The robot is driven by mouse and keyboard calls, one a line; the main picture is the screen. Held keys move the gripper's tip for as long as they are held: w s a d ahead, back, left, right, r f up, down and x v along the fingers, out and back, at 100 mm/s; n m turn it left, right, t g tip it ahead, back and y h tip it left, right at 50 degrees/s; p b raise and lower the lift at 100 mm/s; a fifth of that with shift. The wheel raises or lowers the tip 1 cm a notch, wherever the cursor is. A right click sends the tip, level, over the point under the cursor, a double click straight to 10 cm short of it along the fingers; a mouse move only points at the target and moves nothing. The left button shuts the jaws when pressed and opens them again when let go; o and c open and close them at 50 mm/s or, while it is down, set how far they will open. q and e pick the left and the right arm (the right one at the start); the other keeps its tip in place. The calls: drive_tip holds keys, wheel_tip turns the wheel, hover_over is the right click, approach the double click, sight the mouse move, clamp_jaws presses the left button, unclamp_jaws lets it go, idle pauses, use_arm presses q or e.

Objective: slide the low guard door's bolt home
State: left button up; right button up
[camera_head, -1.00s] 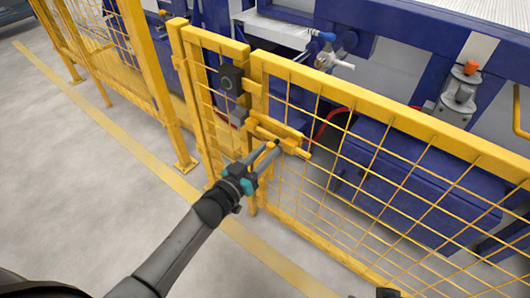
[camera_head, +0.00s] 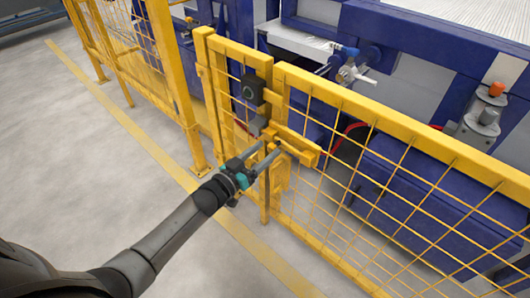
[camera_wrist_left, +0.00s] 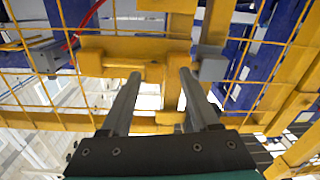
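The low guard door (camera_head: 400,170) is a yellow mesh panel, and it looks in line with the post beside it. Its yellow bolt (camera_head: 301,146) lies across the door's upper left edge. My left gripper (camera_head: 274,151) reaches up to the bolt from the front. In the left wrist view the gripper (camera_wrist_left: 160,74) is open, with its two grey fingers apart. A yellow upright piece, seemingly the bolt's handle (camera_wrist_left: 172,88), shows between the fingers, nearer the right one. I cannot tell whether either finger touches it. My right gripper is not in view.
A dark lock box (camera_head: 252,90) sits on the fence post above the bolt. Blue machinery (camera_head: 400,185) stands behind the mesh. A taller yellow fence (camera_head: 165,75) runs off to the left. The grey floor (camera_head: 90,170) in front is clear.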

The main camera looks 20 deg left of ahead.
use_arm(q)
drive_tip(key=shift+s+d, duration=0.1)
drive_tip(key=shift+s, duration=0.1)
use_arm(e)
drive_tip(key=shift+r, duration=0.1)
use_arm(q)
drive_tip(key=shift+s, duration=0.2)
drive_tip(key=p+v, duration=0.5)
drive_tip(key=v, duration=0.9)
drive_tip(key=shift+s, duration=0.25)
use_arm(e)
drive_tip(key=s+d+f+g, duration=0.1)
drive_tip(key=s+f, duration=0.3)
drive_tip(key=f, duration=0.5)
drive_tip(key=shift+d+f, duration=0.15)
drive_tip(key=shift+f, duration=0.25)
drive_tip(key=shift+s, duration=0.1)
